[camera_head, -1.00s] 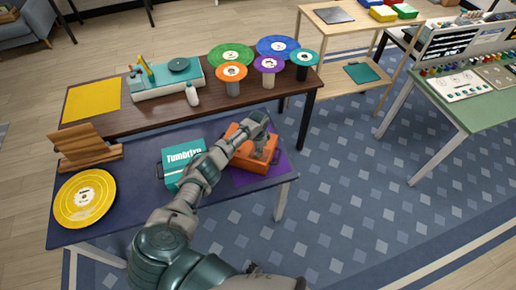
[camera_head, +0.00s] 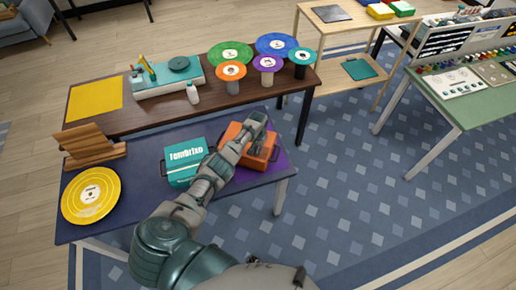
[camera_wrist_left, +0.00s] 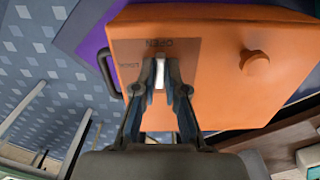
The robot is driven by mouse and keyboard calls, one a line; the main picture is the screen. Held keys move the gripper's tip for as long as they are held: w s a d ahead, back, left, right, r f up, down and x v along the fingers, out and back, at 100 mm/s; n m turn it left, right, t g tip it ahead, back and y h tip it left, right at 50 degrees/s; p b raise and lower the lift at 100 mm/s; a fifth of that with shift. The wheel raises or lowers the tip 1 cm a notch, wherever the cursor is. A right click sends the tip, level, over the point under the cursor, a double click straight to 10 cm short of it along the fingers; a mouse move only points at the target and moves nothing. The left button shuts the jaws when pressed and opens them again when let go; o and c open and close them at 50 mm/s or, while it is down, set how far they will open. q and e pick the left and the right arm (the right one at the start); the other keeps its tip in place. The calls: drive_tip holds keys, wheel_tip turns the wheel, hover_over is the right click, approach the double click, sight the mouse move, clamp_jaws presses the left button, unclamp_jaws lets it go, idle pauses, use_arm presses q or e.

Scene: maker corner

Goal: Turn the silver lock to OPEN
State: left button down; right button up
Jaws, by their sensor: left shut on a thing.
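The orange case (camera_head: 234,131) lies on the purple mat (camera_head: 281,163) at the right end of the blue table. In the left wrist view, the silver lock (camera_wrist_left: 159,73) shows as a pale upright bar on the case's face. The word OPEN (camera_wrist_left: 160,43) is above it and LOCK (camera_wrist_left: 129,65) is to its left. The bar's visible end points up towards OPEN. My left gripper (camera_wrist_left: 160,88) is shut on the lock, one finger on each side; the fingers hide part of it. My right gripper is not in view.
A round orange knob (camera_wrist_left: 255,63) stands right of the lock, and a dark handle (camera_wrist_left: 108,72) is at the case's left edge. A teal case (camera_head: 185,160) stands close beside the orange one. A yellow disc (camera_head: 91,195) lies at the table's left.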

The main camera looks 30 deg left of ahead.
use_arm(q)
drive_tip(key=shift+n, duration=0.4)
drive_tip(key=c, duration=1.2)
unclamp_jaws()
drive_tip(key=shift+r, duration=0.15)
wheel_tip(320, 180, up, 12)
drive_tip(key=shift+w+a+f, duration=0.1)
drive_tip(key=shift+f, duration=0.1)
